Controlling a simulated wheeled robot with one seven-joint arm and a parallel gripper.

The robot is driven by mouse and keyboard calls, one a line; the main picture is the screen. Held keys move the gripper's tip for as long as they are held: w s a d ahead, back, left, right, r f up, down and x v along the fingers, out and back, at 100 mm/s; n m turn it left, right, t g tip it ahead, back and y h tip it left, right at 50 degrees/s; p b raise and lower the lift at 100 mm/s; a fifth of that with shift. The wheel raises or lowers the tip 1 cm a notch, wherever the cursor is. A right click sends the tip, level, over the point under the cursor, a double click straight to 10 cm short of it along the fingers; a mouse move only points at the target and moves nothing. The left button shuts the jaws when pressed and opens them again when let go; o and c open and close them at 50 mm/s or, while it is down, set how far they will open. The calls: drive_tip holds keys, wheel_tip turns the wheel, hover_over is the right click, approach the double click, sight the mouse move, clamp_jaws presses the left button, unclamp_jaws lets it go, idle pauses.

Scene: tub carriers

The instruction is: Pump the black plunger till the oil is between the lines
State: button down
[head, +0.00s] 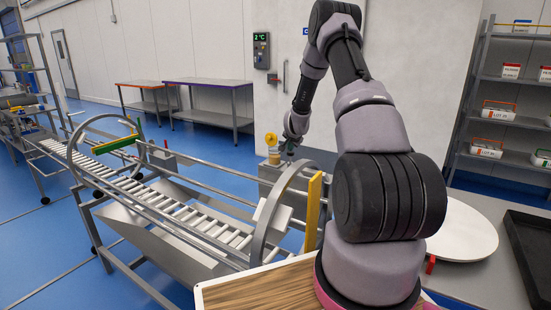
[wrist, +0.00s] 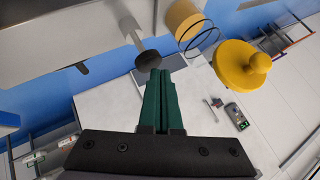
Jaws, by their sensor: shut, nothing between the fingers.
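The black plunger (wrist: 148,61) shows in the wrist view as a round black knob on a pale metal stem. My gripper (wrist: 161,74), with dark green fingers, is shut and empty. Its tips appear right beside the knob; I cannot tell whether they touch it. In the head view my gripper (head: 290,150) is small and partly hidden at the far end of my arm, by a grey box with a yellow knob (head: 271,139). The oil and its lines cannot be made out in either view.
In the wrist view a yellow cap (wrist: 243,66) and a yellow cylinder (wrist: 184,20) with thin dark rings beside it lie close to the right of my fingers. In the head view a roller conveyor (head: 190,213) with metal hoops and rails stands left of my arm.

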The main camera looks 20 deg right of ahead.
drive_tip(key=shift+r, duration=0.1)
drive_tip(key=shift+r, duration=2.95)
wheel_tip(320, 180, up, 15)
drive_tip(key=n+y, duration=0.2)
hover_over(290, 153)
drive_tip(key=s+a, duration=0.7)
drive_tip(key=s+a+r+n+y, duration=0.1)
drive_tip(key=s+a+r, duration=0.3)
drive_tip(key=s+r, duration=0.15)
drive_tip(key=s+a+r+n, duration=0.1)
drive_tip(key=s+a+r, duration=0.35)
drive_tip(key=s, duration=0.25)
drive_tip(key=s+a+r+n, duration=0.2)
drive_tip(key=s+a, duration=0.1)
drive_tip(key=s, duration=1.1)
drive_tip(key=s+a+r+n+g+y, duration=0.1)
drive_tip(key=s+a+r+n, duration=0.1)
drive_tip(key=s, duration=1.3)
drive_tip(key=shift+a+g+y, duration=0.3)
drive_tip(key=shift+a, duration=0.1)
drive_tip(key=shift+w+r, duration=0.1)
drive_tip(key=shift+w, duration=0.05)
